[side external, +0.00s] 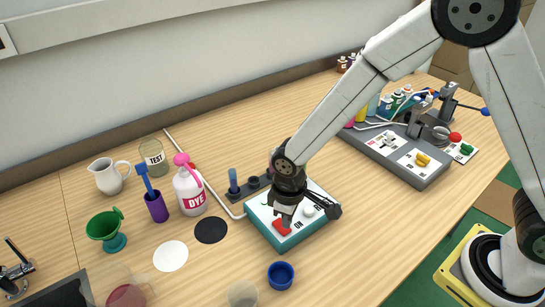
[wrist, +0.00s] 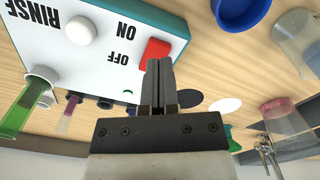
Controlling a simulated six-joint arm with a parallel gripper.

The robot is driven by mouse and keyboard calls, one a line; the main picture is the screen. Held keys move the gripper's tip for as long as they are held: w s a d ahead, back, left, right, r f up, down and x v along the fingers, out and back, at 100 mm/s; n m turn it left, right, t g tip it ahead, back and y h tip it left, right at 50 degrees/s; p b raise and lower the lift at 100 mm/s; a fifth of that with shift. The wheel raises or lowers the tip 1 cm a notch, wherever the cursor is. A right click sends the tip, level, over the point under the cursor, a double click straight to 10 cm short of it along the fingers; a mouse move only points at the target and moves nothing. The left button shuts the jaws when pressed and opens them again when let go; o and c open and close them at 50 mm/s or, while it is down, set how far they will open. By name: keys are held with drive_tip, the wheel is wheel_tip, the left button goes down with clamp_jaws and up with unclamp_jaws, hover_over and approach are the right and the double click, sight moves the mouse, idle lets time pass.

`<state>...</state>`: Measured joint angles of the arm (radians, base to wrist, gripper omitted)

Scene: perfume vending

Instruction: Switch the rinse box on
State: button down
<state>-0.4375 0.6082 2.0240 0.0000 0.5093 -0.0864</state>
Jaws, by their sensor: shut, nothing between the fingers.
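The rinse box (side external: 256,213) has a white top and teal sides and stands on the table at the centre of the side view. Its top (wrist: 60,58) fills the upper left of the wrist view, with upside-down RINSE, ON and OFF lettering. A red switch (wrist: 155,52) sits beside the ON and OFF labels; it also shows in the side view (side external: 283,229). My gripper (wrist: 158,62) is shut and empty, its tips at the red switch. I cannot tell whether they touch it or which way it is set. A white knob (wrist: 80,30) is on the same top.
A blue cup (side external: 281,275) and a clear beaker (side external: 243,294) stand in front of the box. A black disc (side external: 211,230), white disc (side external: 171,256) and DYE bottle (side external: 189,193) are to its left. A vial rack (side external: 250,190) is behind; a grey station (side external: 405,165) is to the right.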

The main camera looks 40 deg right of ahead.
drive_tip(key=shift+f, duration=1.15)
idle(1.2)
drive_tip(key=shift+r, duration=3.5)
drive_tip(key=s+d+r+m+t, duration=0.1)
drive_tip(key=s+d+r+m, duration=0.1)
drive_tip(key=d, duration=0.6)
drive_tip(key=s+d+r+m+t, duration=0.1)
drive_tip(key=s+d+r+m, duration=0.1)
drive_tip(key=s+d+m, duration=0.2)
drive_tip(key=s+d, duration=0.2)
drive_tip(key=d, duration=0.2)
drive_tip(key=shift+d+r+t, duration=0.25)
drive_tip(key=shift+d+t, duration=0.05)
drive_tip(key=shift+d, duration=0.1)
